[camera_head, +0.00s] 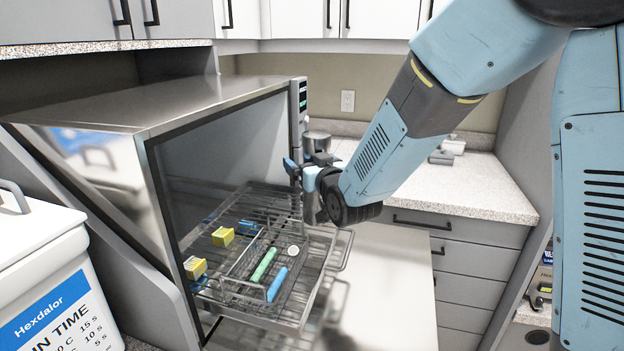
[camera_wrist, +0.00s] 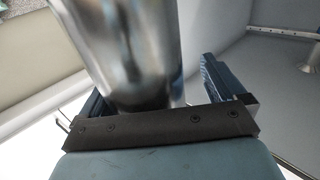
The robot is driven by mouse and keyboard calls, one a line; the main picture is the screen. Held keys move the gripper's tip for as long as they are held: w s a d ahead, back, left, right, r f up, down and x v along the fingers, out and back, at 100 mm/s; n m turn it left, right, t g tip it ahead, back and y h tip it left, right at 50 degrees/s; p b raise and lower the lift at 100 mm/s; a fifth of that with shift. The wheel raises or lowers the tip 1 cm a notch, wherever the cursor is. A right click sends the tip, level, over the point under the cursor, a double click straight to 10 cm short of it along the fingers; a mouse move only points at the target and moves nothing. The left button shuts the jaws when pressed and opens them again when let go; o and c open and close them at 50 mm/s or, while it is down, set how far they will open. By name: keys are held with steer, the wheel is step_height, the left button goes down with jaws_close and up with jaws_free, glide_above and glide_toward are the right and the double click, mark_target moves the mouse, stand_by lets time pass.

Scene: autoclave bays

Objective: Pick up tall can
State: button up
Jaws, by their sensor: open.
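The tall can is a shiny silver cylinder (camera_head: 317,141) at the front right corner of the open autoclave in the head view. In the wrist view the can (camera_wrist: 128,50) fills the upper middle, between the two jaws. My gripper (camera_head: 305,172) is open around the can. In the wrist view a gap shows between the can and the right jaw, while the left jaw is close to it or touching; I cannot tell which. My gripper hides the can's middle in the head view, and what bears its base is unclear.
The autoclave (camera_head: 180,92) holds a wire rack (camera_head: 210,285) with yellow blocks (camera_head: 223,237), a green tube (camera_head: 263,264), a blue tube (camera_head: 277,284) and a small white round item (camera_head: 293,251). A white Hexdalor container (camera_head: 50,290) stands at left. The speckled counter (camera_head: 440,192) has free room.

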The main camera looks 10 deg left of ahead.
steer(key=shift+w+d, duration=0.25)
steer(key=shift+c, duration=0.5)
steer(key=shift+d, duration=0.15)
steer(key=c, duration=0.3)
steer(key=shift+w, duration=0.1)
steer(key=c, duration=0.7)
steer(key=shift+c, duration=0.8)
steer(key=shift+r, duration=0.1)
